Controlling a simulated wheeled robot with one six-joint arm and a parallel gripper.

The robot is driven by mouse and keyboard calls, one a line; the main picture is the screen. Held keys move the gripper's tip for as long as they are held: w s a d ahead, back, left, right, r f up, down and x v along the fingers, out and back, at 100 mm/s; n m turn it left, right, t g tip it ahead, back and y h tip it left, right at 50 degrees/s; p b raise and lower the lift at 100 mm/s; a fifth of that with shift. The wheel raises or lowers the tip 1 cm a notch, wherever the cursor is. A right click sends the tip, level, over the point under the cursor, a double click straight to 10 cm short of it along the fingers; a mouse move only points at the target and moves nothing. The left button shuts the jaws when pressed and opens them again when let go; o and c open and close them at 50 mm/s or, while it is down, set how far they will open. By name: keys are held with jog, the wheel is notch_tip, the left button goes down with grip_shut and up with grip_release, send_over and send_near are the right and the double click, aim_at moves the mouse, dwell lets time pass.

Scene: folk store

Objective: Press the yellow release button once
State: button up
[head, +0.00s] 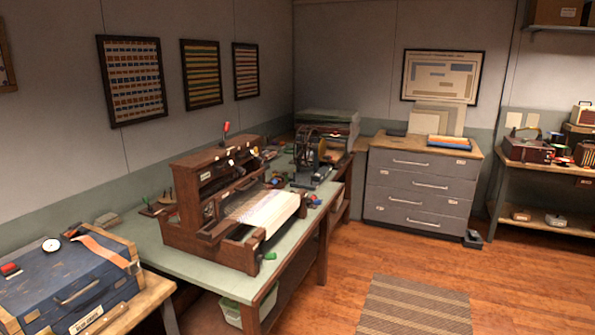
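I cannot make out a yellow release button for certain in the head view. A brown wooden table loom (190,225) stands on a green-topped bench, with white warp threads (262,208) and a red-tipped lever (226,128) on top. Behind it stands a dark wheeled machine (305,160) with a small yellow round part (322,148); whether this is a button I cannot tell. A blue case (70,285) at the lower left carries a red part (10,268) and a white dial (51,245). My gripper is not in view.
The green-topped bench (160,250) runs along the left wall. A grey drawer cabinet (417,190) stands at the back, and a shelf table (550,170) with boxes at the right. A striped rug (415,308) lies on the wooden floor, which is otherwise mostly clear.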

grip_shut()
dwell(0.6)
